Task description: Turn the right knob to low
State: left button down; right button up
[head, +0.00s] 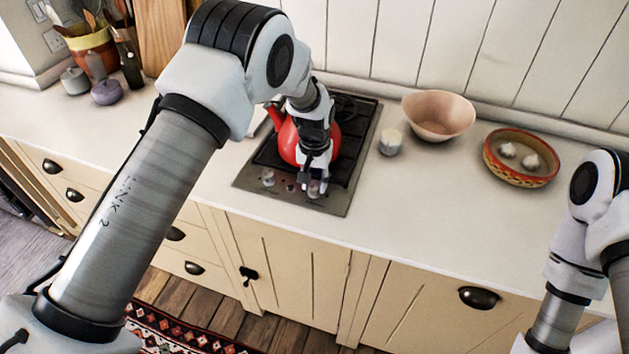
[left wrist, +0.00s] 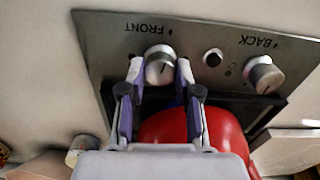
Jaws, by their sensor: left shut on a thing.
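The right knob (left wrist: 160,66), a round silver knob marked FRONT, is on the grey hob panel. It shows at left in the left wrist view, which is turned around. My left gripper (head: 316,186) is shut on it, with one finger on each side. In the head view the fingers mostly hide this knob. The other knob (left wrist: 264,75), marked BACK, stands free at right in the left wrist view and at left on the panel in the head view (head: 268,178). The right knob's exact setting is hard to read. My right gripper is out of view.
A red kettle (head: 287,143) stands on the hob (head: 355,150) close behind my left gripper. A small jar (head: 390,142), a pink bowl (head: 438,115) and a patterned bowl (head: 520,158) stand to the right. The front counter there is clear.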

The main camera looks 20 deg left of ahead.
aim_at(315, 184)
pick_arm(q)
jog(key=shift+s+f, duration=0.15)
jog(key=shift+s, duration=0.05)
jog(key=c, duration=0.8)
grip_release()
jog(key=shift+w, duration=0.15)
notch_tip(315, 184, up, 12)
